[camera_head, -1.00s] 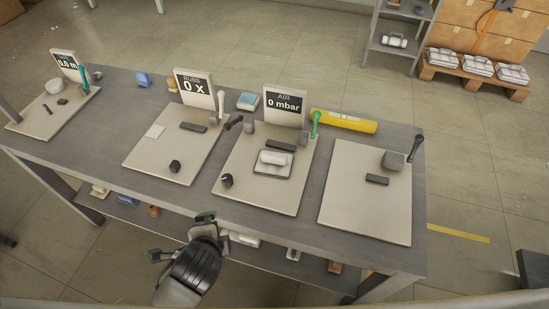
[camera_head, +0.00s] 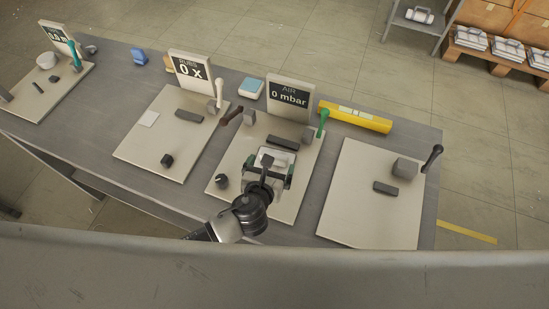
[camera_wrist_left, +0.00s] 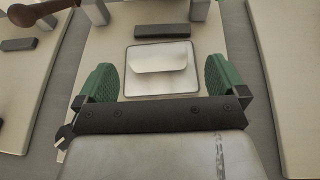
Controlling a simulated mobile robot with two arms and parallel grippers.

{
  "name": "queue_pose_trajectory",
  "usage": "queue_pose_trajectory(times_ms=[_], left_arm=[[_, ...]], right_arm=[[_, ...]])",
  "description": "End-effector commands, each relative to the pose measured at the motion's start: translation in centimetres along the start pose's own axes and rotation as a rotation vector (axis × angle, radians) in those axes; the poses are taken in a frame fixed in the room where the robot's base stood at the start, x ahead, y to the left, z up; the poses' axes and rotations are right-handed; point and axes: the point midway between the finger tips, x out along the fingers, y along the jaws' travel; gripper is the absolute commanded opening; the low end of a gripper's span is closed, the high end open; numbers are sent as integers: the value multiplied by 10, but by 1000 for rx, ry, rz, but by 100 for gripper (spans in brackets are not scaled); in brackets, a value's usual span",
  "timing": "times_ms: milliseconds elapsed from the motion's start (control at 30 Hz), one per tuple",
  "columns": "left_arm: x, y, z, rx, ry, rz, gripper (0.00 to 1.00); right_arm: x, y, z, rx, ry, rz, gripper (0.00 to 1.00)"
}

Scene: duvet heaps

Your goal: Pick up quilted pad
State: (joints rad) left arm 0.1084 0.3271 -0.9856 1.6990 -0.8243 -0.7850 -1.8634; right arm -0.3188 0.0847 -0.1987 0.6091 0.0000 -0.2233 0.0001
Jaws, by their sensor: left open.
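A small white pad (camera_head: 275,153), which I take for the quilted pad, lies on the square light plate of the AIR station. In the left wrist view the pad (camera_wrist_left: 160,58) rests on a thin square tray (camera_wrist_left: 158,85) with a dark rim. My left gripper (camera_head: 267,171) is over the near part of the tray and partly hides it. In the wrist view its two green fingers (camera_wrist_left: 160,78) stand wide apart, on either side of the tray. Nothing is between them in its grip; their height above the tray is unclear. My right gripper is not in view.
The AIR display (camera_head: 290,97) stands behind the tray, with a dark bar (camera_head: 283,143) in between. A green-handled lever (camera_head: 322,122) and a brown-handled lever (camera_head: 232,115) flank it. A black knob (camera_head: 221,181) sits at the near left. A yellow case (camera_head: 355,117) lies behind.

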Motion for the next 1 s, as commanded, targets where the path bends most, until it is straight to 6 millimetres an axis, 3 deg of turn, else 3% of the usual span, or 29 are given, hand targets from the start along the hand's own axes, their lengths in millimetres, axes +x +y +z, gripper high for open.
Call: queue_pose_trajectory(times_ms=[133, 400, 533, 767, 1000], left_arm=[[11, 1, 1, -2, 0, 1, 100], [48, 4, -1, -3, 0, 2, 100], [58, 4, -1, -4, 0, 1, 100], [60, 4, -1, -4, 1, 1, 100], [60, 4, -2, -4, 1, 1, 66]], right_arm=[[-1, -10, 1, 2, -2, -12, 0], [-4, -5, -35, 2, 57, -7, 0], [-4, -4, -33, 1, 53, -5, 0], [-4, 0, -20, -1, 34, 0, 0], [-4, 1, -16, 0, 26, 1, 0]])
